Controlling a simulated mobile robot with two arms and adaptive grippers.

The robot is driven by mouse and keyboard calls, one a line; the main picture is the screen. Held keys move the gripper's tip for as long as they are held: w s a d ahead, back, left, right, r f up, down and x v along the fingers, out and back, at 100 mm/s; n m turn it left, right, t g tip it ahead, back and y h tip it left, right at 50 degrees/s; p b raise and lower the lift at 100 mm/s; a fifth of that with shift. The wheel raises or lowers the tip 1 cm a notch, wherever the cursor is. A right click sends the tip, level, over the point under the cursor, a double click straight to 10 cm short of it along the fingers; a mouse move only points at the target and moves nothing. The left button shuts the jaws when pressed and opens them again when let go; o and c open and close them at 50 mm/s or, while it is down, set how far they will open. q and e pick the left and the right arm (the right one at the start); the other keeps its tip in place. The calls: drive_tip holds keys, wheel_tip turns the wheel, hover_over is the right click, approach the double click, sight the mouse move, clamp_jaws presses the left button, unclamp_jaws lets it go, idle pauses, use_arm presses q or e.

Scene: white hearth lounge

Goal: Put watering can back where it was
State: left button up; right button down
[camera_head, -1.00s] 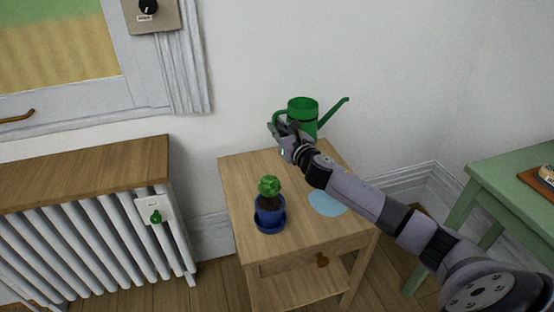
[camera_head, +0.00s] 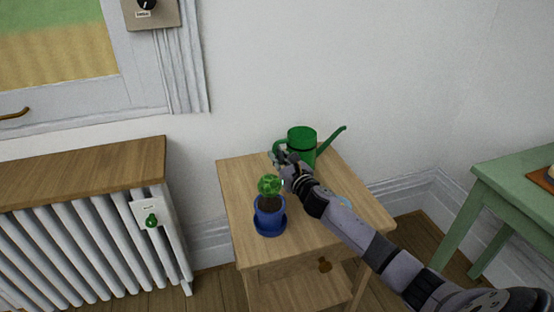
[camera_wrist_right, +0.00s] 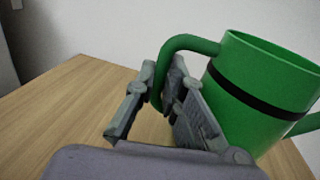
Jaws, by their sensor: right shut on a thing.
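The green watering can (camera_head: 302,146), with a black band and a long spout pointing right, is upright at the back of the small wooden table (camera_head: 305,236). My right gripper (camera_head: 284,160) is shut on its curved handle, at the can's left side. In the right wrist view the can (camera_wrist_right: 258,98) fills the right side, and its handle passes between the fingers of my gripper (camera_wrist_right: 158,112). The can's base is hidden, so I cannot tell whether it touches the tabletop. My left gripper is out of view.
A small plant in a blue pot (camera_head: 270,214) stands on a blue saucer at the table's front left, close to my gripper. The wall is just behind the can. A radiator (camera_head: 85,250) stands left and a green table (camera_head: 520,185) right.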

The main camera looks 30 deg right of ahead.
drive_tip(key=shift+r, duration=0.15)
drive_tip(key=c, duration=2.1)
unclamp_jaws()
drive_tip(key=o, duration=0.4)
drive_tip(key=shift+o, duration=0.2)
drive_tip(key=s, duration=0.4)
drive_tip(key=s+p, duration=0.1)
drive_tip(key=s, duration=0.7)
drive_tip(key=shift+s+a, duration=0.1)
drive_tip(key=shift+a, duration=0.15)
